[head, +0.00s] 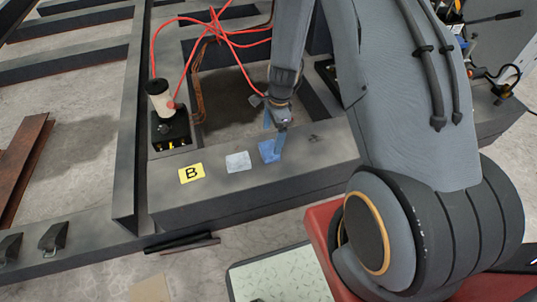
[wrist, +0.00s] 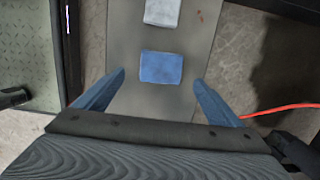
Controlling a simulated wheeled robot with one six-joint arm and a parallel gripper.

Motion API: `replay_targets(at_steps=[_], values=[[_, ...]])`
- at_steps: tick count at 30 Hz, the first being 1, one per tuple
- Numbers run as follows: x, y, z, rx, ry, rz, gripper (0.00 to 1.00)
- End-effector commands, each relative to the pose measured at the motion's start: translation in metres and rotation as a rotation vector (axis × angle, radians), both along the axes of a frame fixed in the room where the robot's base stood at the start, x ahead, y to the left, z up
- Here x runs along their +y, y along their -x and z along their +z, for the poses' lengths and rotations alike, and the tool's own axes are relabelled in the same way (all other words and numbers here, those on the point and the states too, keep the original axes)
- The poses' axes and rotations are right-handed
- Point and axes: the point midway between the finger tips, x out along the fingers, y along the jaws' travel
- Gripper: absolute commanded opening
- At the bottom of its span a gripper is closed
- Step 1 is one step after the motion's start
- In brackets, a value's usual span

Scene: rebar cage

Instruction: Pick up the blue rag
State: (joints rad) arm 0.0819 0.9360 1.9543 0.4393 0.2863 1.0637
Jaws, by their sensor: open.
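The blue rag (head: 267,152) lies flat on the grey steel beam in the head view, to the right of a pale rag. My gripper (head: 274,138) is just above it, and a finger hides part of the rag. In the wrist view the blue rag (wrist: 161,67) lies ahead of and between the two blue fingertips of my gripper (wrist: 158,78). The jaws are wide open and empty, with space on both sides of the rag.
A pale grey rag (head: 238,162) and a yellow "B" label (head: 191,173) lie on the beam (head: 225,205). A cup (head: 159,98) stands on a black box (head: 171,133) at the left. Red cables (head: 213,32) loop behind. A light patterned plate (head: 280,278) is in front.

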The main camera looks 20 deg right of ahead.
Motion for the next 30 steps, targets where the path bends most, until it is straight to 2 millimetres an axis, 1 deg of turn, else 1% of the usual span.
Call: replay_targets(at_steps=[1,6,11,18,21,28,30], values=[[0.0,0.0,-0.006,0.002,0.0,-0.005,0.89],[0.002,0.001,-0.023,0.002,0.0,-0.004,0.89],[0.003,0.0,-0.033,0.001,0.0,-0.003,0.89],[0.007,-0.001,-0.067,0.003,-0.001,-0.002,0.89],[0.008,-0.001,-0.076,0.002,0.0,-0.002,0.89],[0.008,-0.001,-0.076,0.0,0.0,-0.001,0.89],[0.008,-0.001,-0.076,0.001,0.0,-0.001,0.77]])
